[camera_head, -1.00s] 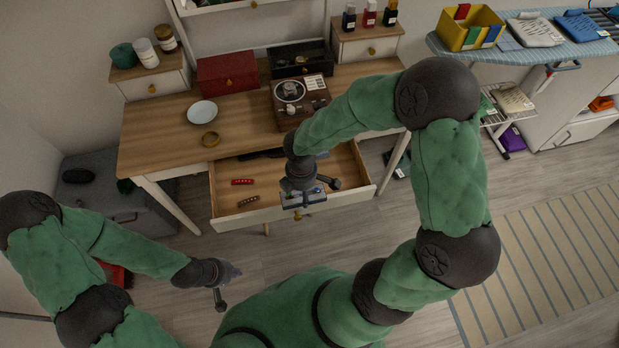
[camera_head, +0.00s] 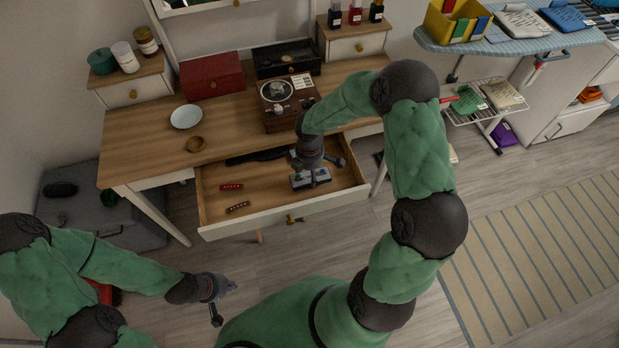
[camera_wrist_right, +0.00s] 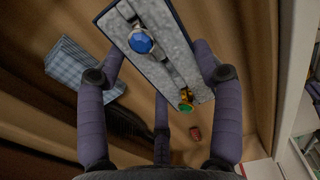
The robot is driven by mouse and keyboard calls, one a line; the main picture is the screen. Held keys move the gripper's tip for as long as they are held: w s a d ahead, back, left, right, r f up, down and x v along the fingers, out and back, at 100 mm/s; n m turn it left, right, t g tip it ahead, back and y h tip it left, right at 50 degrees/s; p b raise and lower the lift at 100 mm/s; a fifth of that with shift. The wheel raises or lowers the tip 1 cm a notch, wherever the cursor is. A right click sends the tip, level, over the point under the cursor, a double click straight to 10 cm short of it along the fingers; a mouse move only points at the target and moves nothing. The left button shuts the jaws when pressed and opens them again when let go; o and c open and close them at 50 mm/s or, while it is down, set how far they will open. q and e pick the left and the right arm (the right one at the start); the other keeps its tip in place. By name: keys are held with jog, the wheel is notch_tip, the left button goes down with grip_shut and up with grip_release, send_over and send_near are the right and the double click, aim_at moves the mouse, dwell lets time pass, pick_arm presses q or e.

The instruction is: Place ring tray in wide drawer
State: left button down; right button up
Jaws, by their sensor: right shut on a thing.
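The ring tray (camera_head: 304,182) is a small grey padded tray with a dark edge. In the right wrist view the tray (camera_wrist_right: 165,62) shows a blue-stoned ring and a green-stoned ring. My right gripper (camera_head: 311,172) is shut on it, with fingers along both sides. The tray is over or inside the right part of the wide drawer (camera_head: 268,193), which is pulled open under the desk. I cannot tell whether it touches the drawer bottom. My left gripper (camera_head: 223,298) is open and empty, low in front of the desk, away from the drawer.
Two small red items, one near the drawer's left side (camera_head: 231,187) and one nearer its front (camera_head: 238,207), and a long black item (camera_head: 262,156) lie in the drawer. The wrist view shows a plaid cloth (camera_wrist_right: 82,68). A wooden box with a dial (camera_head: 287,101) stands on the desk above.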

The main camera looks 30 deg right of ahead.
aim_at(310, 176)
notch_tip(310, 176, down, 3)
jog(key=shift+f+b, duration=0.15)
jog(key=shift+b, duration=0.75)
jog(key=o, duration=1.4)
jog(key=shift+o, duration=0.2)
notch_tip(310, 176, up, 11)
jog(key=p, duration=0.5)
jog(key=shift+f, duration=0.15)
jog(key=shift+r, duration=0.8)
